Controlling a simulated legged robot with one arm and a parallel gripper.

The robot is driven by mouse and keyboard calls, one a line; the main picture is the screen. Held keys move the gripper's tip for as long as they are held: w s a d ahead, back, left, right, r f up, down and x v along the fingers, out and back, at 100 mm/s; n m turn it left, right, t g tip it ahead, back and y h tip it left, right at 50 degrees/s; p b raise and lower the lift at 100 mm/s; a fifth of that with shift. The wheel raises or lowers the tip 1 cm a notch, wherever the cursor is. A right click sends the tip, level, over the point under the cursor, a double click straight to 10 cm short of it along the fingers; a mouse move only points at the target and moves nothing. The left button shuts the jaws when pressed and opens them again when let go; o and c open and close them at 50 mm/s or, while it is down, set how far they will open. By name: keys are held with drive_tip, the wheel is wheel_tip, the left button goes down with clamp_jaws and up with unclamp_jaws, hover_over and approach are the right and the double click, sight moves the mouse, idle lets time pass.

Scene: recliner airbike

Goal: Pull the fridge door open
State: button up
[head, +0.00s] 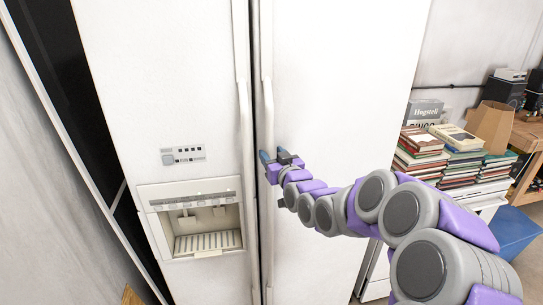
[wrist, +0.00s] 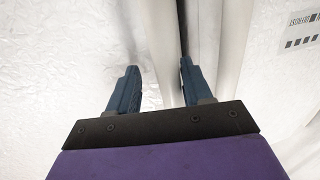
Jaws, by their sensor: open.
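The white fridge has two tall doors, a left door (head: 160,90) and a right door (head: 335,100), and both look shut. The right door's long upright handle (head: 268,110) runs beside the dark seam. The left door's handle (head: 245,125) stands just across that seam. My gripper (head: 272,155) is at the right door's handle, around mid height. In the wrist view, my gripper's blue fingers (wrist: 160,75) are apart, with a white handle (wrist: 160,45) running between them. I cannot tell whether either finger touches it.
A dispenser recess (head: 205,230) and button panel (head: 183,154) are on the left door. Stacked books (head: 455,160), a cardboard box (head: 490,124) and a wooden bench (head: 527,140) stand at the right. A blue bin (head: 514,232) is on the floor there. A wall lies close at left.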

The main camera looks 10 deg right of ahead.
drive_tip(key=shift+a+r, duration=0.15)
drive_tip(key=shift+r, duration=0.1)
drive_tip(key=shift+a, duration=0.7)
drive_tip(key=shift+c, duration=1.1)
drive_tip(key=shift+d+f, duration=0.1)
drive_tip(key=shift+d, duration=0.3)
drive_tip(key=shift+c, duration=1.4)
drive_tip(key=shift+a, duration=0.1)
clamp_jaws()
